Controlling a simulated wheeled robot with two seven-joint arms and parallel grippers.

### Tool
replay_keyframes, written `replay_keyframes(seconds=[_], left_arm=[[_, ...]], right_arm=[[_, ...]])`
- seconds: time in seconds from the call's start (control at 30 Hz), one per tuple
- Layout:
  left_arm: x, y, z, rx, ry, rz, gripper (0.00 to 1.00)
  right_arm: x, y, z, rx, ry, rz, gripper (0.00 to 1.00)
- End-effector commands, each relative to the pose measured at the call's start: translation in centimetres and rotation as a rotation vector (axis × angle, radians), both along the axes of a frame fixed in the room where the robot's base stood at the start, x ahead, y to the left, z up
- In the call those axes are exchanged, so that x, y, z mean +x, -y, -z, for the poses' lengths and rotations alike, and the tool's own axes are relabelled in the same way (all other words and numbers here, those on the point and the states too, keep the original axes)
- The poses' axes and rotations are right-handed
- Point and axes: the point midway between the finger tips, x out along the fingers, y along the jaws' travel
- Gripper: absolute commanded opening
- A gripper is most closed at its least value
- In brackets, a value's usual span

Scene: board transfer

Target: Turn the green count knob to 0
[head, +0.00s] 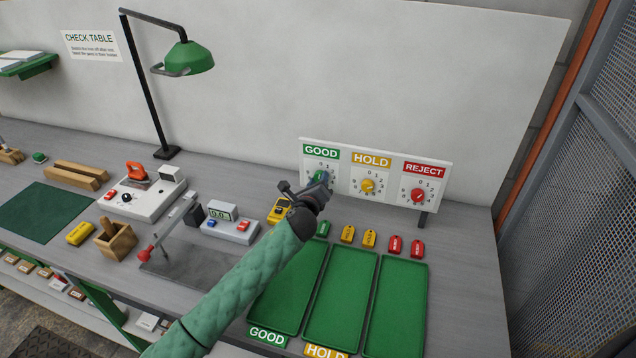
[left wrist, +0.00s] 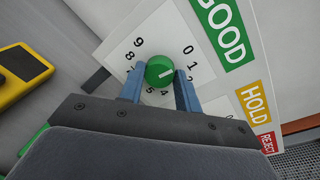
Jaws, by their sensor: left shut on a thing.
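The green count knob (left wrist: 159,70) sits on the white dial plate under the GOOD label (left wrist: 222,32), between the two blue fingers of my left gripper (left wrist: 160,80) in the left wrist view. The left gripper is shut on the knob. Its pale mark points toward the right of that picture, roughly to the 2 or 3 side; the exact digit is hard to tell. The 0 (left wrist: 188,48) lies up and right of the knob. In the head view my left gripper (head: 318,184) covers most of the GOOD dial. My right gripper is not in view.
The yellow HOLD knob (head: 367,186) and red REJECT knob (head: 418,195) are right of the GOOD dial on the same board. Coloured tags (head: 348,234) and green trays (head: 335,300) lie below. A lamp (head: 188,57) stands to the left.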

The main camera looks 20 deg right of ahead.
Motion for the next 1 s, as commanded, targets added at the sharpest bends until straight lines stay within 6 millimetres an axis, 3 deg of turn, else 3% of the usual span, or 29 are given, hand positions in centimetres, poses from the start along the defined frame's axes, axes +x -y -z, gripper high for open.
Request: replay_keyframes(seconds=[0.8, 0.83, 0.93, 1.0], left_arm=[[0.1, -0.1, 0.0, -0.102, -0.070, -0.002, 0.10], [0.1, -0.1, 0.0, -0.102, -0.070, -0.002, 0.37], [0.1, -0.1, 0.0, -0.101, -0.069, -0.001, 0.55], [0.1, -0.1, 0.0, -0.101, -0.069, -0.001, 0.55]], right_arm=[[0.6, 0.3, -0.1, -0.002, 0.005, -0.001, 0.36], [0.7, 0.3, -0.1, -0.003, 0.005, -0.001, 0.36], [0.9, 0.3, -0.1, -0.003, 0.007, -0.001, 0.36], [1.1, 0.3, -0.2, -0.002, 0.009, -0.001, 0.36]])
